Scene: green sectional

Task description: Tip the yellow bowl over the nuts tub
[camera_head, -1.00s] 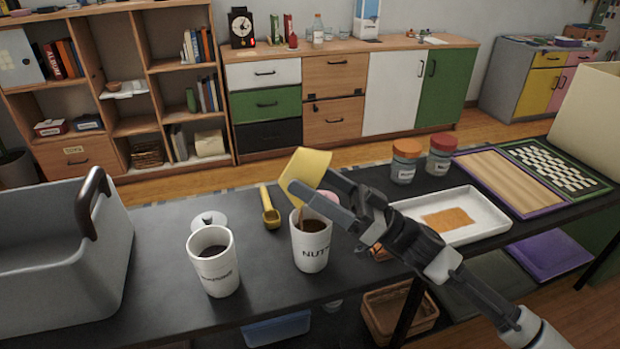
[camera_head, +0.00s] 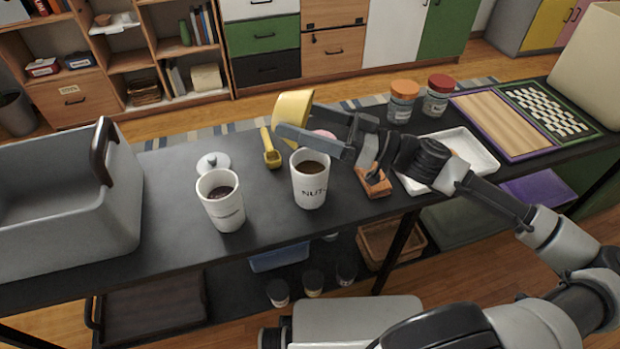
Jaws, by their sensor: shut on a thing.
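The yellow bowl (camera_head: 292,113) is held in the air just above and behind the nuts tub, tilted; its inside is mostly hidden from me. My gripper (camera_head: 290,132) is shut on the bowl, with a grey finger across its lower side. The nuts tub (camera_head: 308,190), a white cup with "NUTS" lettering, stands upright on the dark table and holds brown contents. No stream shows between bowl and tub.
A second white tub (camera_head: 222,212) with dark contents stands left of the nuts tub. A yellow scoop (camera_head: 270,150) and white lid (camera_head: 213,163) lie behind. A grey bin (camera_head: 70,215) is at left; two jars (camera_head: 403,101) (camera_head: 437,96) and a white tray (camera_head: 478,150) are at right.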

